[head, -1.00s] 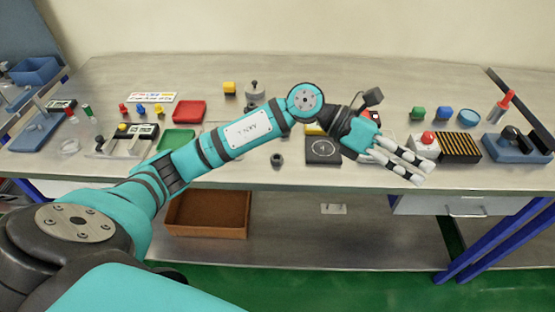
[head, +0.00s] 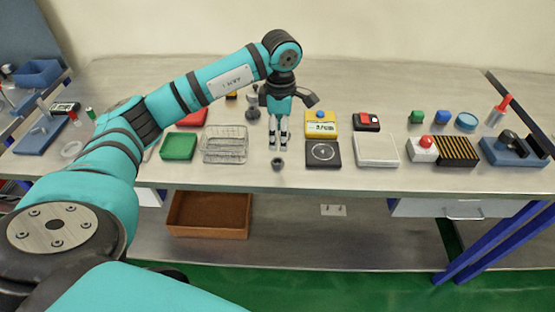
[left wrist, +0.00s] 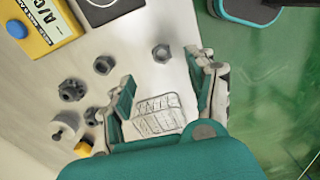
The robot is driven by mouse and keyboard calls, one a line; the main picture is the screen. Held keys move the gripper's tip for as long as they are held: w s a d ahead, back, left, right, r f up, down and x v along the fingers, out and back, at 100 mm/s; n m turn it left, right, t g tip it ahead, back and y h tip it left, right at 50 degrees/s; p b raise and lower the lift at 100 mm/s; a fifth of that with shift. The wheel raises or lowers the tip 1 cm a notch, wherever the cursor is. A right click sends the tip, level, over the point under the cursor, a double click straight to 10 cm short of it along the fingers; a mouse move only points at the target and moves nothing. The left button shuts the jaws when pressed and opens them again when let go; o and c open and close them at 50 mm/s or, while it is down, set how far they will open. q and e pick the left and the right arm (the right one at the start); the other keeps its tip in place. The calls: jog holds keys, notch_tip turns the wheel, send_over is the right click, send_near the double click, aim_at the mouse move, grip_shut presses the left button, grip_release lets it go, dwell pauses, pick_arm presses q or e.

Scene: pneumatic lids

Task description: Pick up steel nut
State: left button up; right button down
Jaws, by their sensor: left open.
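A dark grey nut (head: 277,163) lies near the table's front edge. In the left wrist view it shows as a small grey nut (left wrist: 161,53), just beyond and between my fingertips. My left gripper (head: 279,146) points down, open and empty, above and slightly behind this nut. Its two spread fingers also show in the left wrist view (left wrist: 163,70). More nut-like dark pieces, one (left wrist: 103,65) and another (left wrist: 72,89), lie left of the fingers in that view. My gripper mostly hides them in the head view. My right gripper is not in view.
A wire basket (head: 225,156) and a green tray (head: 178,146) lie left of the gripper. A black flat device (head: 323,153), a yellow meter (head: 321,131) and a white tray (head: 376,150) lie to its right. Table space around the front nut is clear.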

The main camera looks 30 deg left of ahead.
pick_arm(q)
send_over(279, 161)
notch_tip(279, 161, down, 4)
jog(key=shift+w+f+p, duration=0.1)
jog(key=shift+f+p, duration=0.1)
jog(key=shift+p, duration=0.25)
notch_tip(279, 161, down, 5)
jog(key=shift+r+p, duration=0.1)
jog(key=shift+p, duration=1.1)
jog(key=shift+f, duration=0.25)
grip_shut()
jog(key=shift+r, duration=0.1)
